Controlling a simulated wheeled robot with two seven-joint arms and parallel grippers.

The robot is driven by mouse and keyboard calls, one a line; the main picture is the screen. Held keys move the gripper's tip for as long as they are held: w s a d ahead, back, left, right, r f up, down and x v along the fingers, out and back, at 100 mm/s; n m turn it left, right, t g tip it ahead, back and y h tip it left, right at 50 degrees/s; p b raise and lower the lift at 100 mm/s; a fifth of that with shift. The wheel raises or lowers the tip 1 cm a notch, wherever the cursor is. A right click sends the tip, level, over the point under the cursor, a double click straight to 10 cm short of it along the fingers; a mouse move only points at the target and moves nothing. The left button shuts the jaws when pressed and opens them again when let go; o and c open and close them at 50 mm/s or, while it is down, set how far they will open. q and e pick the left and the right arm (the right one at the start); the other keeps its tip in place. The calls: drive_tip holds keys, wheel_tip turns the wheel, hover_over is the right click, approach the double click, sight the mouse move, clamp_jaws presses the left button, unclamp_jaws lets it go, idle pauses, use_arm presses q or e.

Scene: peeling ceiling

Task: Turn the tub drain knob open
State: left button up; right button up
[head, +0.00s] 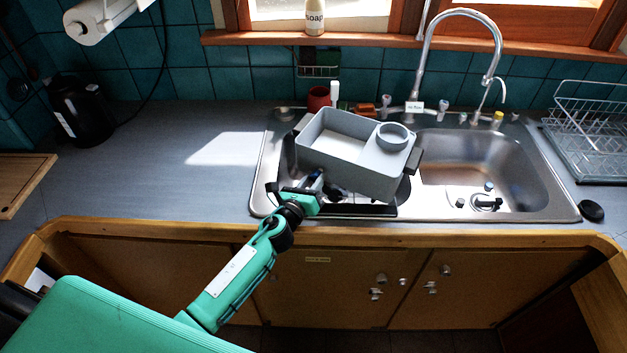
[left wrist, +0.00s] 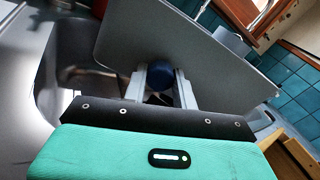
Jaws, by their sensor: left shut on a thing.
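The grey tub (head: 345,165) sits over the left sink basin, turned at an angle, with a small round bowl-like part (head: 392,137) at its back right corner. A dark handle shows at its right end. In the left wrist view the tub's flat grey wall (left wrist: 205,50) fills the upper middle. A round dark blue knob (left wrist: 160,75) stands out from that wall. My left gripper (head: 314,180) is at the tub's lower front left. In the left wrist view its two pale fingers (left wrist: 160,88) are shut on the knob. The knob's turn angle cannot be read. My right gripper is not in view.
The right sink basin (head: 470,165) is mostly empty, with a drain fitting inside. A tall faucet (head: 418,75) rises behind the sinks. A wire dish rack (head: 592,130) stands at the right, a black kettle (head: 80,112) at the left. The counter (head: 150,175) left of the sink is clear.

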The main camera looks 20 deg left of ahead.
use_arm(q)
drive_tip(key=n, duration=0.4)
drive_tip(key=shift+b, duration=0.35)
drive_tip(key=n, duration=0.4)
drive_tip(key=shift+n+b, duration=0.3)
drive_tip(key=shift+n, duration=0.1)
drive_tip(key=n, duration=0.4)
drive_tip(key=shift+n, duration=2)
drive_tip(key=o, duration=1)
drive_tip(key=shift+s, duration=0.1)
